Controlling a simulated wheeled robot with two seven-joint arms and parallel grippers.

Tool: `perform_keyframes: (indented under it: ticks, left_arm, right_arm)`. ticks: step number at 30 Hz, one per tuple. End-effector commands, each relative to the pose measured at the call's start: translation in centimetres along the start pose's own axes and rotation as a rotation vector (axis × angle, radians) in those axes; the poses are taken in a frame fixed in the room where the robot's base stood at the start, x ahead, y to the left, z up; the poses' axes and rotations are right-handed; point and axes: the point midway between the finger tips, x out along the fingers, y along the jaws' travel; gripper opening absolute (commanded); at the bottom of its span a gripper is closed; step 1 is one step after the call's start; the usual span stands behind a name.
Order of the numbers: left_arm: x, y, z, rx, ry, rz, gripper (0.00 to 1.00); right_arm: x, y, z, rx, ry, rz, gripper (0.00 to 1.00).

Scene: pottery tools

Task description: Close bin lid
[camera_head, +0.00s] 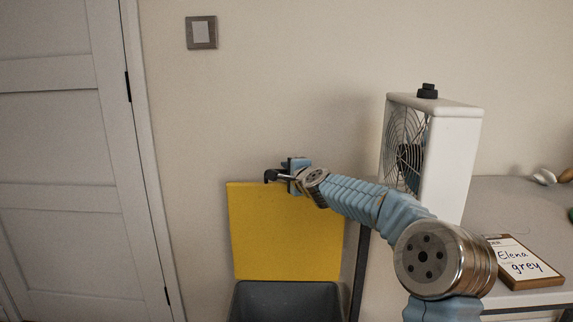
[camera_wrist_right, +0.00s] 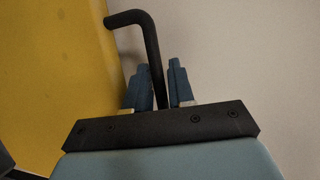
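The bin (camera_head: 285,303) is dark grey and stands on the floor against the wall, its lower part cut off by the frame. Its yellow lid (camera_head: 287,235) stands upright, open, behind the opening. My right gripper (camera_head: 280,177) is at the lid's top edge, right of its middle. The yellow lid (camera_wrist_right: 62,90) fills the left of that view. My left gripper is not in view.
A table (camera_head: 515,205) stands right of the bin, with a white box fan (camera_head: 450,155) and a framed name sign (camera_head: 522,262) on it. A white door (camera_head: 65,170) is at the left. Bare wall lies between the door and the lid.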

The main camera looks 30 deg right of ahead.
Motion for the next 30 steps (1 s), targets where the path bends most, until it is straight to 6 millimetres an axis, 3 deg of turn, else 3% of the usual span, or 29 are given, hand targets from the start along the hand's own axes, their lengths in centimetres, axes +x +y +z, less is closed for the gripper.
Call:
perform_keyframes:
  ticks: [11,17,30]
  left_arm:
    - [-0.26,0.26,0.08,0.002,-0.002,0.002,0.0]
    - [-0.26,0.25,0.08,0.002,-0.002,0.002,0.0]
    - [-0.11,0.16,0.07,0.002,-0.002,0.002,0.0]
  right_arm:
    - [0.96,0.07,0.06,-0.002,0.0,0.0,0.23]
    - [0.95,0.08,0.05,-0.001,0.0,0.0,0.0]
    - [0.93,0.18,0.34,-0.001,-0.001,0.001,0.0]
